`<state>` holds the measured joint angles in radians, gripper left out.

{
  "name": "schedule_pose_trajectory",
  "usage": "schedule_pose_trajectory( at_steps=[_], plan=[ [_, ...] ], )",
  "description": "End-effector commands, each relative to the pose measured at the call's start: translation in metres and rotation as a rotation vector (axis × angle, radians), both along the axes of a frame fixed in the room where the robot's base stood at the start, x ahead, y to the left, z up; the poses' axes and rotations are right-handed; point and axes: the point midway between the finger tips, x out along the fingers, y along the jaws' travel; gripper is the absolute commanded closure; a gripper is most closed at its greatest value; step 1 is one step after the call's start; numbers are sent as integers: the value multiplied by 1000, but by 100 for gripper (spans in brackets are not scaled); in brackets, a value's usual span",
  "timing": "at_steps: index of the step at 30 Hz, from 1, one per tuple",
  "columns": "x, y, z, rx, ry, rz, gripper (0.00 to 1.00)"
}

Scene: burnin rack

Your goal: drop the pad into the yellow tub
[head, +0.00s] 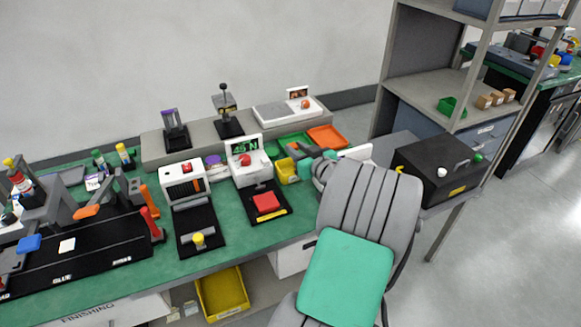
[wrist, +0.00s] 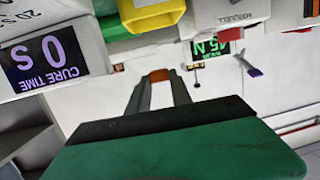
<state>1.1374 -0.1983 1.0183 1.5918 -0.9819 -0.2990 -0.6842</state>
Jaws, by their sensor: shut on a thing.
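The pad, a small orange-brown piece, shows between my fingertips in the wrist view (wrist: 158,75). In the head view a bit of orange (head: 293,146) shows at the tips of my gripper (head: 298,150). My gripper is shut on the pad and holds it above the bench. The yellow tub (head: 287,171) stands on the green bench just in front of and below the gripper. It also shows at the top of the wrist view (wrist: 150,14), apart from the pad. The tub's inside is mostly hidden.
An orange tray (head: 327,137) lies behind the gripper. A white machine with a green display (head: 243,150) stands left of the tub, with a black base and red block (head: 265,202) in front. A black box (head: 440,168) stands right. A larger yellow bin (head: 222,294) sits under the bench.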

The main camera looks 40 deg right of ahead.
Motion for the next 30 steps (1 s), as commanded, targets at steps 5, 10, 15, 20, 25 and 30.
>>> schedule_pose_trajectory(
  at_steps=[5, 10, 15, 20, 25, 30],
  plan=[
    [-3, -7, -11, 0, 0, -11, 100],
    [-3, -7, -33, 2, 0, -12, 100],
    [-3, -6, -56, 1, 0, -10, 100],
    [-3, -6, -64, 0, -1, -10, 100],
    [-3, -6, -63, -1, -1, -10, 100],
    [-3, -6, -63, -1, -1, -10, 62]
  ],
)
